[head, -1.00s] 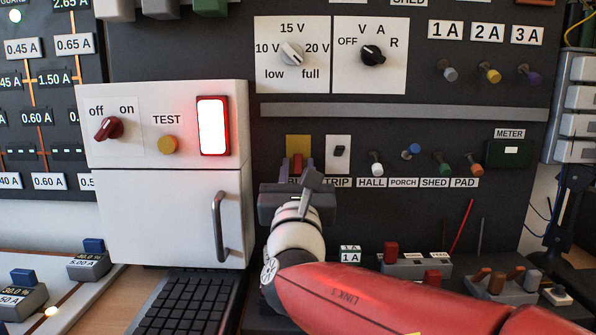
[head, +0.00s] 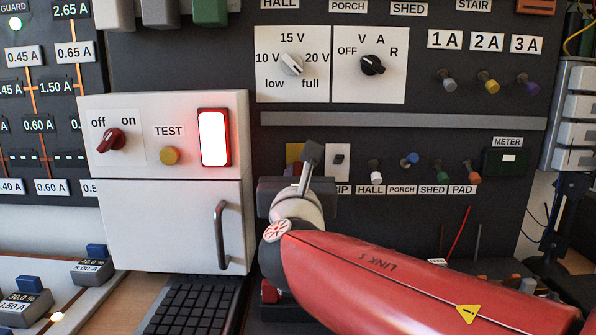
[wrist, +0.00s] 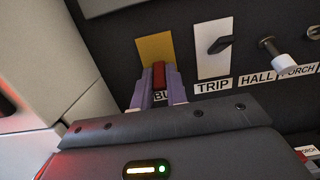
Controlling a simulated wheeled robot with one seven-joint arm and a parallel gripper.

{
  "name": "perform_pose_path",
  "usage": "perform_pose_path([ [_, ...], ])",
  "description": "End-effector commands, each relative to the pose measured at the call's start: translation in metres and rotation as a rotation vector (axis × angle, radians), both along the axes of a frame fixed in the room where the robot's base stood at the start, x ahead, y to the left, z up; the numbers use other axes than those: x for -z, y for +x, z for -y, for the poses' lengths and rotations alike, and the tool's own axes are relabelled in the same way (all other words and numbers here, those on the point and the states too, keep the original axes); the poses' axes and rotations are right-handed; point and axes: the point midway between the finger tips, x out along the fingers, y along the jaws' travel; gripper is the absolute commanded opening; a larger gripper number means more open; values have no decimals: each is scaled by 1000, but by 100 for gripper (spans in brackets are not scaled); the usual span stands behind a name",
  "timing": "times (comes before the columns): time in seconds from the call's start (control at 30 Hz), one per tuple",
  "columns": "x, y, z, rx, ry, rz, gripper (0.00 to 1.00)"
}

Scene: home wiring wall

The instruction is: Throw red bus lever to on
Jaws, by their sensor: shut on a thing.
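The red bus lever (wrist: 159,72) stands in front of a yellow plate (wrist: 155,47) on the dark wall panel, in the wrist view. My gripper (wrist: 159,82) is shut on it, with one purple finger at each side. The lower part of the lever and most of its BUS label are hidden by the fingers. In the head view only a piece of the yellow plate (head: 292,152) shows.
The black TRIP switch (wrist: 221,44) is close on the right, with the HALL knob (wrist: 272,48) beyond. A white cabinet (head: 165,215) with a handle stands close on the left. A grey rail (head: 400,120) runs above. A keyboard (head: 190,305) lies below.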

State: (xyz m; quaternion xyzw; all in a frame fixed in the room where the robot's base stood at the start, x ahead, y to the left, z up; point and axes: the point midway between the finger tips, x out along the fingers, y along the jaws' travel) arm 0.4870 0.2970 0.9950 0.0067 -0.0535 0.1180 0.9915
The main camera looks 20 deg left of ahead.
Motion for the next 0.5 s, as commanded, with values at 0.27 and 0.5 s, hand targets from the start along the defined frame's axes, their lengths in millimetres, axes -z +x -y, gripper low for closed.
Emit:
perform_pose_path([
  [0.27, -10, -1, 0, -3, -35, -171, 0],
  [0.5, -17, -1, -1, -3, -71, -320, 0],
])
